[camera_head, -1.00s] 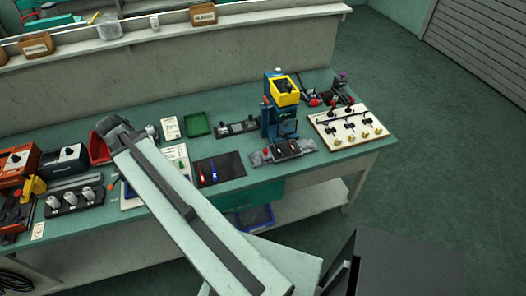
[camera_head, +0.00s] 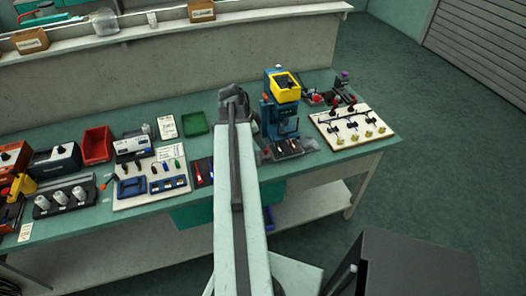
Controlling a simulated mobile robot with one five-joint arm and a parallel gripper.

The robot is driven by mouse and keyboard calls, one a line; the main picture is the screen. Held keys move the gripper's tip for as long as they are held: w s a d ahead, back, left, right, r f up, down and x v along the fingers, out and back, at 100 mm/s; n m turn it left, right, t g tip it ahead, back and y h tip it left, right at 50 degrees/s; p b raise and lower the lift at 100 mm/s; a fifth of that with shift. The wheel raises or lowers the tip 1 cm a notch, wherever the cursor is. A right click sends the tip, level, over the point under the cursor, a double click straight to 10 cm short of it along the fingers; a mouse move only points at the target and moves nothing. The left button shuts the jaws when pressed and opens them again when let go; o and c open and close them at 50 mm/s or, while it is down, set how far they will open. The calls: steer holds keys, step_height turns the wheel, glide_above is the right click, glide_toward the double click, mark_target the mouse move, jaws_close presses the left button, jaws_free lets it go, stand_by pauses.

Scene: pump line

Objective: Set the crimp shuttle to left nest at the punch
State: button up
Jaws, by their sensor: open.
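The punch (camera_head: 279,118) is a blue press with a yellow top, standing toward the right of the bench. At its foot, on the front side, lies a grey rail with a dark block that looks like the crimp shuttle (camera_head: 287,147). My arm hides the left part of this rail, so I cannot tell which nest the shuttle is at. My gripper (camera_head: 234,97) is the dark end of my raised arm, left of the punch and apart from the shuttle. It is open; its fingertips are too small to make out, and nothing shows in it.
Right of the punch stands a pale board (camera_head: 352,126) with several knobs and levers. Left of my arm are a green tray (camera_head: 195,123), a red bin (camera_head: 97,145) and a tool board (camera_head: 151,203). A dark mat is partly hidden by my arm.

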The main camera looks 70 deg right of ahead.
steer(key=b+x, duration=0.3)
steer(key=x, duration=0.2)
steer(key=shift+r, duration=0.1)
jaws_close()
stand_by(1.2)
